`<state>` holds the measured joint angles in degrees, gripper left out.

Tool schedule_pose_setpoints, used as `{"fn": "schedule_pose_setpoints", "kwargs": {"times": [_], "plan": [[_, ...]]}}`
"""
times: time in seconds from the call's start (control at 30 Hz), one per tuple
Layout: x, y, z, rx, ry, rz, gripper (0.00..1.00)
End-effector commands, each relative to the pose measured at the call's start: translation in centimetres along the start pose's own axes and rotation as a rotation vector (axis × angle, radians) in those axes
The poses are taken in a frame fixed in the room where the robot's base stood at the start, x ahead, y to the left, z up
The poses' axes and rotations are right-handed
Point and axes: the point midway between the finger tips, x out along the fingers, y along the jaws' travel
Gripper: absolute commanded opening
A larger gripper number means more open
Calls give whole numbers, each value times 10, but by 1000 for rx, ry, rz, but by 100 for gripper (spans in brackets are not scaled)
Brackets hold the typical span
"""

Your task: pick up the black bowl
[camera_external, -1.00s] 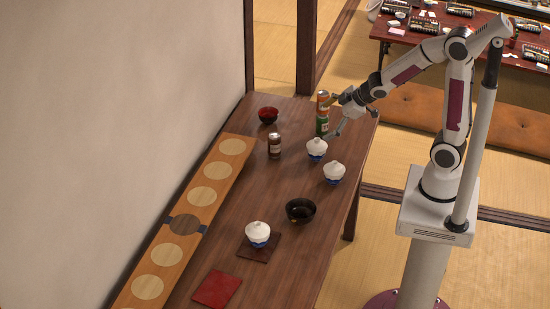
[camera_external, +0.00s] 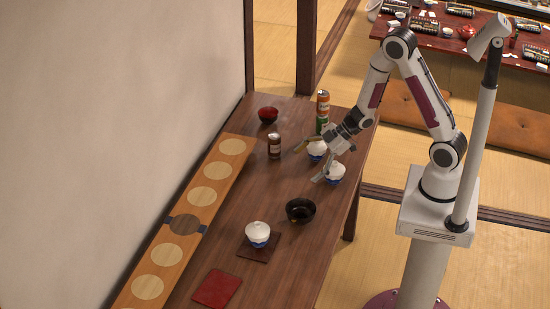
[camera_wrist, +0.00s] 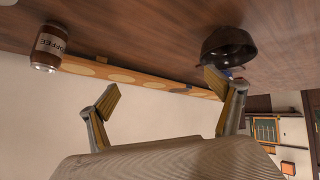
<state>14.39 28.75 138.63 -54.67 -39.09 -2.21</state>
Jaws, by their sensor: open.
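The black bowl (camera_external: 300,211) stands upright on the brown table (camera_external: 275,190), toward its right edge in the external view. In the wrist view the bowl (camera_wrist: 229,47) appears at the upper right, beyond one fingertip. My gripper (camera_external: 308,164) is open and empty.
A coffee can (camera_external: 274,146), taller cans (camera_external: 322,112) and a red bowl (camera_external: 268,115) stand farther back.

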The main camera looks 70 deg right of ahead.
Motion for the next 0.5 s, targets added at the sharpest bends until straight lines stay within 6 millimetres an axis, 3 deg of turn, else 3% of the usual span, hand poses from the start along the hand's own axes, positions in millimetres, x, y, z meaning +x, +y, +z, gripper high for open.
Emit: {"fn": "schedule_pose_setpoints", "kwargs": {"times": [0.2, 0.5], "plan": [[21, -33, 11, 15, 89, -113, 91], [35, -81, 19, 68, 232, -264, 91]]}}
